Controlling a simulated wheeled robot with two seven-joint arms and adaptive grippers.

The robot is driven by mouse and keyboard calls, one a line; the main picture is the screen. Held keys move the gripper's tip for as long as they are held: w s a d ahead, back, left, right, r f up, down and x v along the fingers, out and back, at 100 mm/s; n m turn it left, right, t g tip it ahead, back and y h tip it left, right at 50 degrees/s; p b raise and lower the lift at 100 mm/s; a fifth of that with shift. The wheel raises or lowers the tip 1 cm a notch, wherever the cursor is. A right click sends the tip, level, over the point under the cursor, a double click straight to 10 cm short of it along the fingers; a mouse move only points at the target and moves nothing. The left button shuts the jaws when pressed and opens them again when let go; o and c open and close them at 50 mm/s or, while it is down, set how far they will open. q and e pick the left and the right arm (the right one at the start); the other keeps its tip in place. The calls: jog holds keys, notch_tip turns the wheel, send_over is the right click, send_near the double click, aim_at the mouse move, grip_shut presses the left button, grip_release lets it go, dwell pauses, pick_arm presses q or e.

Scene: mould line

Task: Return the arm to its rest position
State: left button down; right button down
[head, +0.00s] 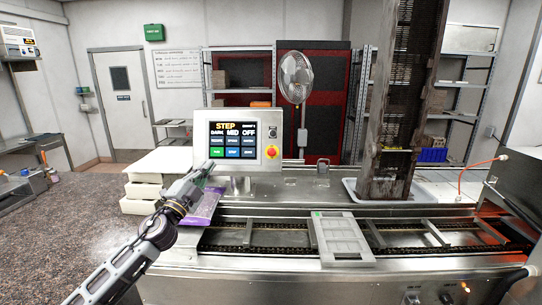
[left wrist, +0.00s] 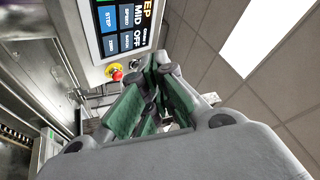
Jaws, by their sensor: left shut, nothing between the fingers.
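My left arm reaches in from the lower left in the head view. Its gripper (head: 207,167) is shut and empty, just in front of the lower left part of the control panel (head: 239,140). I cannot tell whether the fingertips touch the panel. The panel's screen reads STEP, DARK, MID and OFF above rows of blue and green buttons. In the left wrist view the green-padded fingers (left wrist: 150,105) are together, with the panel screen (left wrist: 122,25) and a red stop button (left wrist: 115,73) behind them. My right gripper does not show.
A conveyor with a pale mould (head: 342,240) runs across the front. A purple packet (head: 204,207) lies beside my left forearm. White stacked trays (head: 143,190) stand left of the panel. A tall dark column (head: 402,100) rises from a tray at right. A fan (head: 295,78) stands behind.

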pick_arm(q)
jog(key=s+a+f+n+g+y, duration=0.2)
jog(key=s+f+n+g+y, duration=0.4)
jog(key=f, duration=0.8)
jog(key=s+a+f+n+g+y, duration=0.2)
jog(key=s+f+n+y, duration=0.2)
jog(key=s+f+n, duration=0.7)
jog(key=s+d+f+g+h, duration=0.1)
jog(key=s+f+g, duration=0.4)
jog(key=s+f, duration=0.45)
jog(key=s+d+f+g+h, duration=0.1)
jog(key=s+f+g, duration=0.4)
jog(key=s, duration=0.8)
notch_tip(320, 180, down, 34)
jog(key=s+r+m, duration=0.1)
jog(key=s, duration=0.1)
jog(key=s+a+f+g, duration=0.1)
jog(key=s+a+f, duration=0.1)
jog(key=s+f, duration=0.8)
jog(key=s+a+f+g, duration=0.1)
jog(key=s+a+f, duration=0.1)
jog(key=s+f, duration=0.9)
jog(key=shift+s, duration=0.95)
